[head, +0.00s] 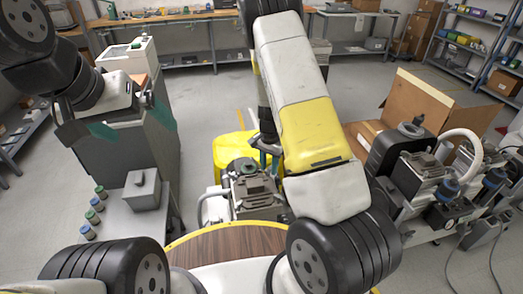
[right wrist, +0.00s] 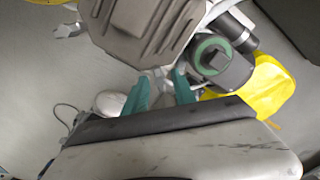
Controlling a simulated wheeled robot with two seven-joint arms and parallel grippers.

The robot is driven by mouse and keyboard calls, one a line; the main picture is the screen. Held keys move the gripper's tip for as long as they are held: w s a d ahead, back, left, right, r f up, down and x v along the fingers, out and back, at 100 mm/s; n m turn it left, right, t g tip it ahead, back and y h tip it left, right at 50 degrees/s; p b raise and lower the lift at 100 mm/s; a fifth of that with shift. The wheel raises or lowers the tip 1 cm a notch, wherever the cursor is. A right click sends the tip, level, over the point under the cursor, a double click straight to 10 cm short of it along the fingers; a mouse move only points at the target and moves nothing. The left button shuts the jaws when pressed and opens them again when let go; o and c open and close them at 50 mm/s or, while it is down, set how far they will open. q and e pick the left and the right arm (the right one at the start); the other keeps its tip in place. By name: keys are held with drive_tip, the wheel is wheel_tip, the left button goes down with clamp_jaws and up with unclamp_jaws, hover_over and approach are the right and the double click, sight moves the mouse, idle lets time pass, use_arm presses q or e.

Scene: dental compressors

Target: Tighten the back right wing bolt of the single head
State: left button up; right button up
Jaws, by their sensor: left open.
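The single head (head: 254,188) is a grey ribbed compressor head in the middle of the head view, beside a yellow bin. In the right wrist view its grey top cover (right wrist: 140,25) fills the upper middle. My right gripper (right wrist: 160,88) shows two teal fingers, apart, at the near edge of this cover. Small pale metal parts show between and beyond the fingertips; I cannot make out the back right wing bolt among them. In the head view my right arm partly hides the area. My left gripper (head: 130,122) is open and empty, well left of the head.
A green-ringed dark cylinder (right wrist: 212,54) sits close right of my right fingers. The yellow bin (head: 232,150) stands behind the head. Other compressors (head: 425,165) and an open cardboard box (head: 427,105) are at the right. A grey cabinet (head: 130,150) stands under my left gripper.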

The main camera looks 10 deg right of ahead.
drive_tip(key=shift+r, duration=3.9)
wheel_tip(320, 180, up, 10)
drive_tip(key=n+t+y, duration=0.1)
drive_tip(key=n+y, duration=0.1)
hover_over(269, 169)
drive_tip(key=s+a, duration=0.2)
drive_tip(key=s, duration=0.1)
drive_tip(key=s+r+n+t, duration=0.2)
drive_tip(key=s+r, duration=0.3)
drive_tip(key=r, duration=0.5)
drive_tip(key=s+r+n+t, duration=0.1)
drive_tip(key=s+r+n, duration=0.1)
drive_tip(key=s+r, duration=0.3)
drive_tip(key=s+r+n+t, duration=0.2)
drive_tip(key=s+r, duration=0.3)
drive_tip(key=s, duration=0.6)
drive_tip(key=shift+n, duration=0.7)
